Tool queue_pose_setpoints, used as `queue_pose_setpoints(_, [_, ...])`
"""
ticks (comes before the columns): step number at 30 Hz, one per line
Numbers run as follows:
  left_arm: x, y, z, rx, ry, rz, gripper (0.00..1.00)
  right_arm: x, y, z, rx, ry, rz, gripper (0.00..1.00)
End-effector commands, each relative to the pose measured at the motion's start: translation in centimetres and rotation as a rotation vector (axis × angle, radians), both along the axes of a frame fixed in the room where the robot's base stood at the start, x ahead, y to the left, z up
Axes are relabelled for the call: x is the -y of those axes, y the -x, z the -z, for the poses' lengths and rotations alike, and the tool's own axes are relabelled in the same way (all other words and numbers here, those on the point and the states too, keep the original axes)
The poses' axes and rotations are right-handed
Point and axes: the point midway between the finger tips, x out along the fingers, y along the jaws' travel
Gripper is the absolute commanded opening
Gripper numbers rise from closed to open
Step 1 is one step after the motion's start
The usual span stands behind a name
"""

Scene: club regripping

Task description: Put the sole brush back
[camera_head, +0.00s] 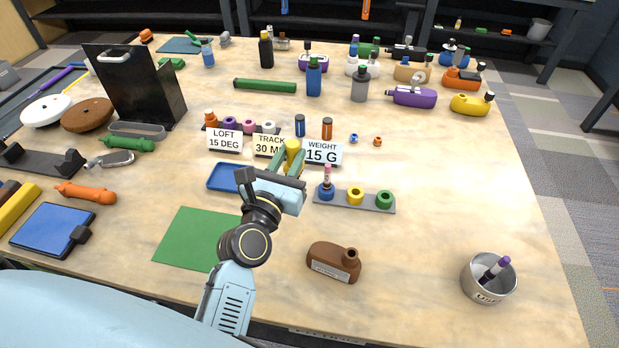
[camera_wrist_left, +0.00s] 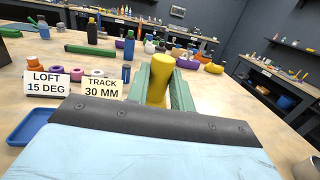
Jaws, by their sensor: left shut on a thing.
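My left gripper (camera_head: 289,160) is shut on a yellow, round-ended handle (camera_head: 292,148), probably the sole brush; no bristles show. In the left wrist view the yellow handle (camera_wrist_left: 159,78) stands up between my green fingers. The rack has a blue, a yellow (camera_head: 355,195) and a green (camera_head: 384,199) holder. A pink-topped stick (camera_head: 327,175) stands in the blue one; the yellow and green ones look empty. My right gripper is not in view.
Signs reading LOFT (camera_head: 224,140), TRACK (camera_head: 270,145) and WEIGHT (camera_head: 321,152) stand close around the gripper. A metal cup (camera_head: 488,278) with a purple-ended stick stands at the right. The table right of the rack is clear.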

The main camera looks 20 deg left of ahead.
Motion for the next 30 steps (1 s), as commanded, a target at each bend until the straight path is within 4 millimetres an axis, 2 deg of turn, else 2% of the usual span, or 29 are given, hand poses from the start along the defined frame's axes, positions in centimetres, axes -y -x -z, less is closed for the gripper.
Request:
queue_pose_setpoints(1, [-1.2,-0.9,-0.1,-0.001,-0.003,-0.031,0.00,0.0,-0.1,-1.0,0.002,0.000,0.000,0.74])
queue_pose_setpoints(6, [-4.6,-2.8,1.1,-0.001,0.000,-0.126,0.00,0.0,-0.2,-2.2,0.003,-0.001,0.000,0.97])
queue_pose_setpoints(9, [-5.5,-3.3,2.5,-0.004,-0.003,-0.152,0.00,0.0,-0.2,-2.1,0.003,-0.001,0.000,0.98])
queue_pose_setpoints(15, [-5.6,-3.3,6.6,-0.006,-0.005,-0.154,0.00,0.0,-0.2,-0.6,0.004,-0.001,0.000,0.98])
queue_pose_setpoints(22, [-5.6,-3.3,8.8,-0.004,-0.003,-0.156,0.00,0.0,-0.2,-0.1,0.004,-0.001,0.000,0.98])
queue_pose_setpoints(27, [-5.6,-3.3,11.2,-0.003,-0.003,-0.155,0.00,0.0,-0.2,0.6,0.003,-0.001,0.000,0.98])
queue_pose_setpoints(30, [-5.6,-3.3,11.8,-0.002,-0.002,-0.155,0.00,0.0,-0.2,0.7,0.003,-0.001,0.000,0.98])
